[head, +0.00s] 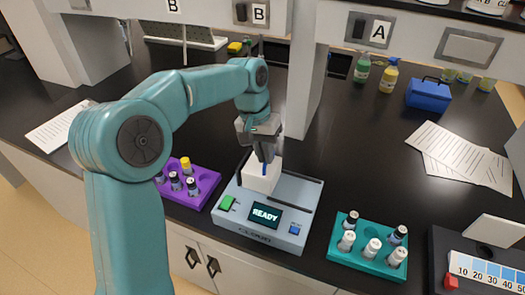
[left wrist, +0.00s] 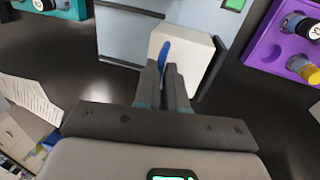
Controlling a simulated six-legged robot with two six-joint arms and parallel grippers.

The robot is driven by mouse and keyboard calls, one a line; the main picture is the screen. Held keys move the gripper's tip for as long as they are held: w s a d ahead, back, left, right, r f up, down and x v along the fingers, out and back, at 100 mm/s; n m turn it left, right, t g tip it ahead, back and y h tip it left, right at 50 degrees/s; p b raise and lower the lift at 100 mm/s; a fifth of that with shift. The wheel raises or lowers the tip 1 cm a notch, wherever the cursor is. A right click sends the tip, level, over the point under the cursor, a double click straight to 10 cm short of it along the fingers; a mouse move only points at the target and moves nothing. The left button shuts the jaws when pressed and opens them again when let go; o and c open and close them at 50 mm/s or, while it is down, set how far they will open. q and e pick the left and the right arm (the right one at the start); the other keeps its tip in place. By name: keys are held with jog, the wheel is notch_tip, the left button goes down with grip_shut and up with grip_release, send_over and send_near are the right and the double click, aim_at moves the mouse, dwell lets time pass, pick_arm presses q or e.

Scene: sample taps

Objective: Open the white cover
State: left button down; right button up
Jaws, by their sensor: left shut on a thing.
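The white cover (head: 259,180) is a box-shaped lid on top of a light blue machine (head: 270,235), whose screen reads READY. It appears down on the machine. It also shows in the left wrist view (left wrist: 197,52), with an upright blue handle (left wrist: 164,52) on it. My left gripper (head: 266,158) is above the cover, its fingers pointing down. In the left wrist view its fingers (left wrist: 165,78) are close together around the blue handle, shut on it. My right gripper is in neither view.
A purple rack (head: 205,187) with several vials stands left of the machine. A teal rack (head: 345,259) with several vials stands right of it. Papers (head: 460,156), bottles (head: 388,78) and a blue box (head: 430,95) are further back. The black bench between is clear.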

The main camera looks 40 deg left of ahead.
pick_arm(q)
jog(key=w+d, duration=0.2)
jog(key=d, duration=0.6)
jog(key=shift+p, duration=0.35)
jog(key=c, duration=1.2)
grip_release()
jog(key=shift+w, duration=0.15)
jog(key=a+r+p, duration=0.1)
jog(key=a+r, duration=0.2)
jog(key=r, duration=1.2)
jog(key=shift+s+a+r+p, duration=0.15)
jog(key=shift+s+r+p, duration=0.2)
jog(key=shift+p, duration=0.05)
jog(key=shift+w, duration=0.15)
